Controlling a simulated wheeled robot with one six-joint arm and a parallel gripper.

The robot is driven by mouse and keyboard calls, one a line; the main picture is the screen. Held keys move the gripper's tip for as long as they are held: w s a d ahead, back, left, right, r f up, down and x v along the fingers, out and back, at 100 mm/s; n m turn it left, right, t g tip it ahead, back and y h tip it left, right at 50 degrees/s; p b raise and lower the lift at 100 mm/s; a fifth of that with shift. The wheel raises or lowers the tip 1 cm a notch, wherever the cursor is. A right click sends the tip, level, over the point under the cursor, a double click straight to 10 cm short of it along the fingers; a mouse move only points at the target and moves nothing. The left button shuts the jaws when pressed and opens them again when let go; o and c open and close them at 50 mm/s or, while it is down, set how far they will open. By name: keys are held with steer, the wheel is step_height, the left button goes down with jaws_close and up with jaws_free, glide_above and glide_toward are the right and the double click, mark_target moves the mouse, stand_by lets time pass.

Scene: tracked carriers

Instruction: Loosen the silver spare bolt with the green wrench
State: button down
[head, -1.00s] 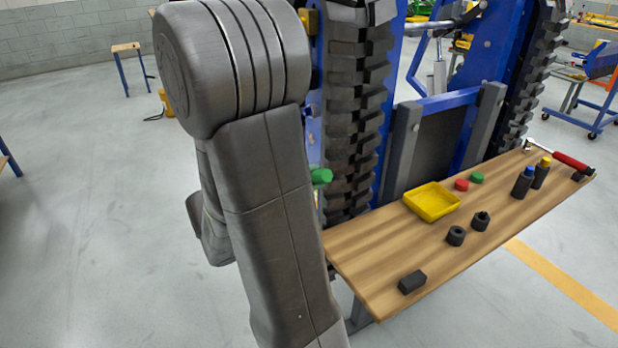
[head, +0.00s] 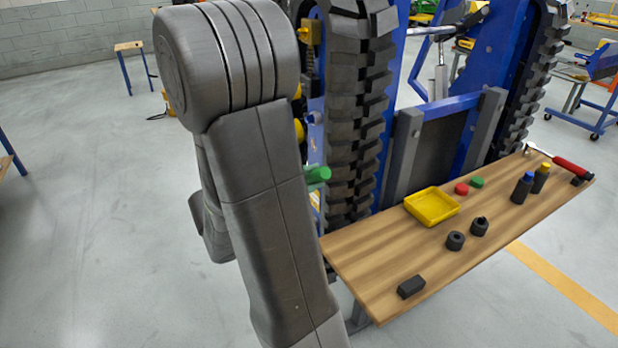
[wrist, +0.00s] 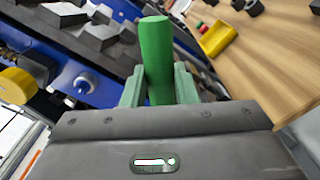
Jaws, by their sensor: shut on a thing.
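The green wrench (wrist: 156,58) shows in the wrist view as a thick green handle standing up between the fingers of my gripper (wrist: 158,90). My gripper is shut on it. In the head view only the handle's green end (head: 318,174) shows beside the black track; my arm hides the gripper and the rest of the tool. In the wrist view a round silver bolt-like piece (wrist: 83,85) sits in the blue frame, left of the wrench and apart from the handle. I cannot tell whether it is the spare bolt. The wrench's working end is not visible.
The wooden bench (head: 375,250) at the right carries a yellow tray (head: 432,206), black rings, a black block (head: 411,287), bottles and a red-handled tool (head: 570,167). The black track (head: 350,120) and blue frame stand close beside my arm.

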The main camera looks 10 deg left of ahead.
steer(key=shift+w+a+r+n+p, duration=0.35)
steer(key=shift+r+n+p, duration=0.2)
steer(key=shift+p, duration=0.45)
steer(key=shift+w+r, duration=0.1)
steer(key=shift+r, duration=0.05)
steer(key=shift+w+a+r+n+p, duration=0.3)
steer(key=shift+w+r+n+p, duration=0.2)
steer(key=shift+p, duration=0.7)
steer(key=shift+f, duration=0.1)
steer(key=shift+w+a+r+n+p, duration=0.3)
steer(key=shift+r+n+p, duration=0.25)
steer(key=shift+p, duration=0.55)
steer(key=shift+w+f, duration=0.1)
steer(key=shift+w, duration=0.05)
